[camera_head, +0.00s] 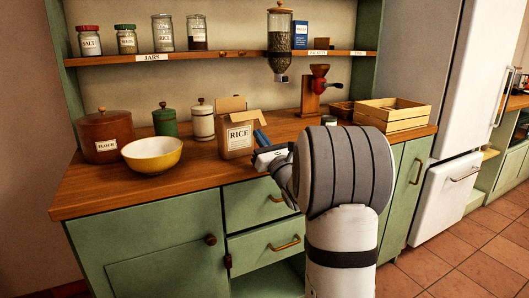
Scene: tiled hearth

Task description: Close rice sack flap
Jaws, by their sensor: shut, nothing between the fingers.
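The rice sack (238,140), a brown paper pack with a white RICE label, stands upright on the wooden counter. Its top looks open, with a brown flap (231,104) standing up at the back. My gripper (261,136) is just right of the sack, with its dark blue fingers near the sack's upper right side. The fingers are shut and empty. I cannot tell whether they touch the sack. My arm hides part of the counter to the right.
A yellow bowl (152,155), flour canister (107,135), green canister (165,121) and white canister (203,121) stand left of the sack. A red grinder (318,80) and wooden crate (392,114) stand to the right. A dispenser (280,42) hangs above from the jar shelf (230,56).

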